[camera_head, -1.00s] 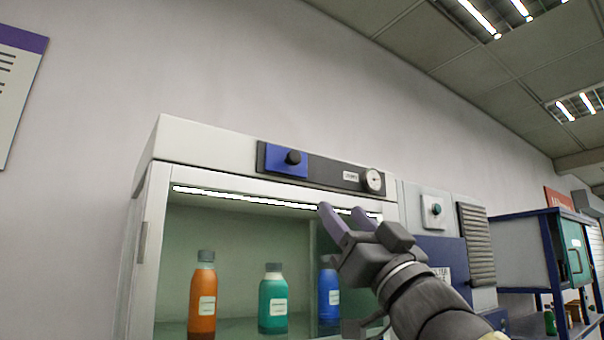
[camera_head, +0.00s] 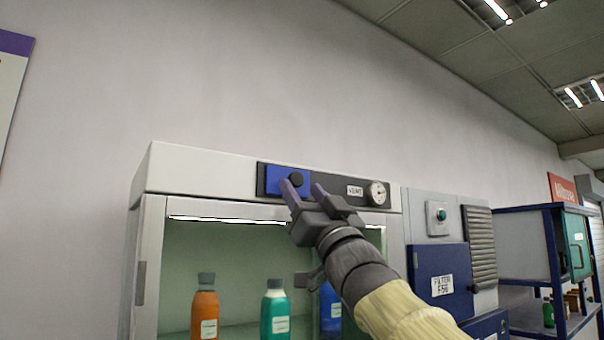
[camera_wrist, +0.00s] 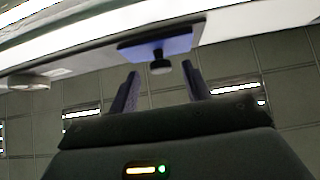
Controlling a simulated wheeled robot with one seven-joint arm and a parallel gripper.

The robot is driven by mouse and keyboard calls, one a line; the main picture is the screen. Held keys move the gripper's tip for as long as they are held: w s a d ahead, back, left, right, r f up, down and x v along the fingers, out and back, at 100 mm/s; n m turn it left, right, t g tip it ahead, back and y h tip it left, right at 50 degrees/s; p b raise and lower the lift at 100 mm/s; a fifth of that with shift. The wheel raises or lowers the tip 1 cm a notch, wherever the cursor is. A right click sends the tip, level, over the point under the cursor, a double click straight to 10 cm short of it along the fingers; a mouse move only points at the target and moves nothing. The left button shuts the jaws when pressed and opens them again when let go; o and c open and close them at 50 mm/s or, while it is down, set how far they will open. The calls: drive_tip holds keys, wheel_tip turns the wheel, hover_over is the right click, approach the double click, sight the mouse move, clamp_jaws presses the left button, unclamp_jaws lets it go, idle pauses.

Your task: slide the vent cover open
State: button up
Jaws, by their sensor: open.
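The vent cover (camera_head: 273,183) is a blue plate with a round black knob (camera_head: 296,180). It sits at the left end of a dark strip (camera_head: 330,186) on the cabinet's upper front. My gripper (camera_head: 304,188) is open, with its fingertips just below and in front of the knob in the head view. In the wrist view, the blue cover (camera_wrist: 180,45) and its knob (camera_wrist: 160,67) show ahead of my gripper (camera_wrist: 160,72). The knob lies between the lines of the two fingers, near their tips. No contact can be made out.
The strip carries a white label (camera_head: 355,190) and a round gauge (camera_head: 377,193) to the right of the cover. Orange (camera_head: 205,310), green (camera_head: 275,310) and blue (camera_head: 330,308) bottles stand inside the cabinet. A control box (camera_head: 437,213) is at its right.

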drive_tip(key=shift+p+x, duration=0.3)
drive_tip(key=shift+x, duration=0.55)
clamp_jaws()
drive_tip(key=shift+s+d, duration=0.1)
drive_tip(key=shift+d, duration=0.05)
